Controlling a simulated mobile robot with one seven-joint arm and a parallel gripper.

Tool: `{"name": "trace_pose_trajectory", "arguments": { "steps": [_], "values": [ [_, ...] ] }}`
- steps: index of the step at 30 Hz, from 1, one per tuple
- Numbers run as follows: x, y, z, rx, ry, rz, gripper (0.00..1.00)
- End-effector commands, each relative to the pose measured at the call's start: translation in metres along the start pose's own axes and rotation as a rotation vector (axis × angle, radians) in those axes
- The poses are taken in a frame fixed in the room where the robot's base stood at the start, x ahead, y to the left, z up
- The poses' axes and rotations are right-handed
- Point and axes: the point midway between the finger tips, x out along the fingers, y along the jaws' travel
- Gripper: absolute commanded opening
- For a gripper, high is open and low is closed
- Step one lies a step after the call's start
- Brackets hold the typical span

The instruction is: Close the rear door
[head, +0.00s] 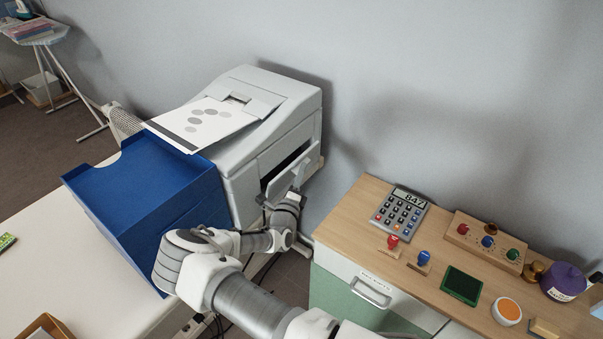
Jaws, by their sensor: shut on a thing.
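The grey printer (235,172) stands against the wall with a printed sheet (205,122) on its top. Its rear door (283,180) is a light grey panel on the side facing right. It stands ajar, tilted outward, with a dark opening showing above it. My arm reaches past the front of the blue tray unit to this side. My gripper (296,191) is at the door's outer face and is shut on the door. The fingertips are small and partly hidden, so the exact grip point is unclear.
A blue tray unit (150,195) stands beside the printer on the white desk (60,270). To the right, a wooden-topped cabinet (350,215) holds a calculator (401,211), stamps and a purple bottle (563,283). A narrow gap with cables separates desk and cabinet.

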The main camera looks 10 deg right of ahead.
Motion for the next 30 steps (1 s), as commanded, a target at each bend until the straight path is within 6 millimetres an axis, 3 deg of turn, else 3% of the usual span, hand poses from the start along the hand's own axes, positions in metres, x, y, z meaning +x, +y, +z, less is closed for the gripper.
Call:
{"name": "trace_pose_trajectory", "arguments": {
  "steps": [6,7,12,23,30],
  "values": [
    [0.002,-0.004,0.004,0.006,-0.007,-0.009,0.0],
    [0.002,-0.004,0.004,0.006,-0.008,-0.009,0.16],
    [0.001,-0.003,0.003,0.005,-0.005,-0.007,0.42],
    [-0.005,-0.001,0.002,0.002,-0.003,-0.003,0.42],
    [-0.049,-0.001,0.003,0.001,-0.004,-0.002,0.42]
  ]
}}
